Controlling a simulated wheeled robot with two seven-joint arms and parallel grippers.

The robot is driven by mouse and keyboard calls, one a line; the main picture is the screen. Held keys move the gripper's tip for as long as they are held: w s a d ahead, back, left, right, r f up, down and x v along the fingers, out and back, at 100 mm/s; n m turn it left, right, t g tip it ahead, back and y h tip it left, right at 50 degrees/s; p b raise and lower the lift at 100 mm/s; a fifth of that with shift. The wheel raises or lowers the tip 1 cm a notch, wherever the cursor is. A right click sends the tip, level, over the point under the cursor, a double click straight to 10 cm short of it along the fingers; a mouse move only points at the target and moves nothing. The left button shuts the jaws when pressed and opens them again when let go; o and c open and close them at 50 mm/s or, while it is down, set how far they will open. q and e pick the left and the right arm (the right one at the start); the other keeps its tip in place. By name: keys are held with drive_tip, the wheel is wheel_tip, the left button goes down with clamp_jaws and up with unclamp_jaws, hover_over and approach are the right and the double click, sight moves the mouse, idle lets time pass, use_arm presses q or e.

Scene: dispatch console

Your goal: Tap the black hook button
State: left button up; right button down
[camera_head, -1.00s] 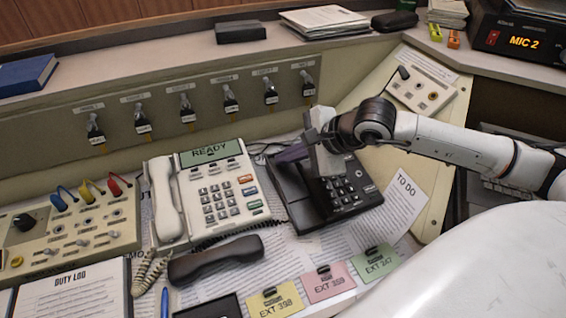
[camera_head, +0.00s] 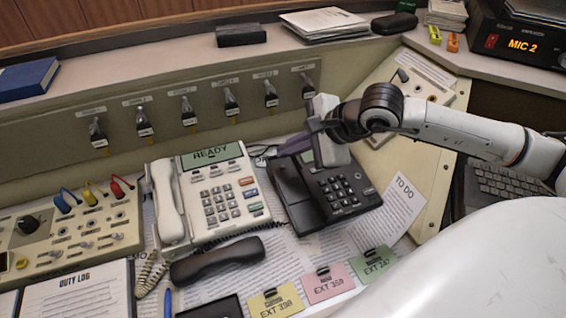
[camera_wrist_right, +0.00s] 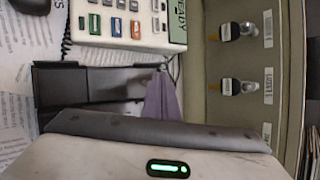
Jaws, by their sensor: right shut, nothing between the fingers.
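The black desk phone (camera_head: 345,200) sits on the papers in the head view. Its handset (camera_head: 217,260) lies off the cradle, at the front left. The bare cradle (camera_head: 292,187) shows on the phone's left side; I cannot pick out the hook button on it. My right gripper (camera_head: 296,145) is over the phone's far end, its purple fingers shut and empty. In the right wrist view the fingers (camera_wrist_right: 162,97) overlap one end of the black phone (camera_wrist_right: 95,85); I cannot tell whether they touch it. My left gripper is not in view.
A cream phone (camera_head: 222,200) stands close to the left of the black one. A panel with several hanging key switches (camera_head: 231,100) rises behind. A switch box (camera_head: 70,235) is at the left. Coloured cards (camera_head: 323,284) lie in front. A radio unit (camera_head: 520,40) stands at the far right.

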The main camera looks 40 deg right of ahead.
drive_tip(key=r, duration=0.2)
drive_tip(key=shift+s+a+r+p, duration=0.1)
drive_tip(key=shift+s+r+p, duration=0.1)
drive_tip(key=shift+r+p, duration=0.15)
drive_tip(key=shift+f, duration=0.1)
idle(0.8)
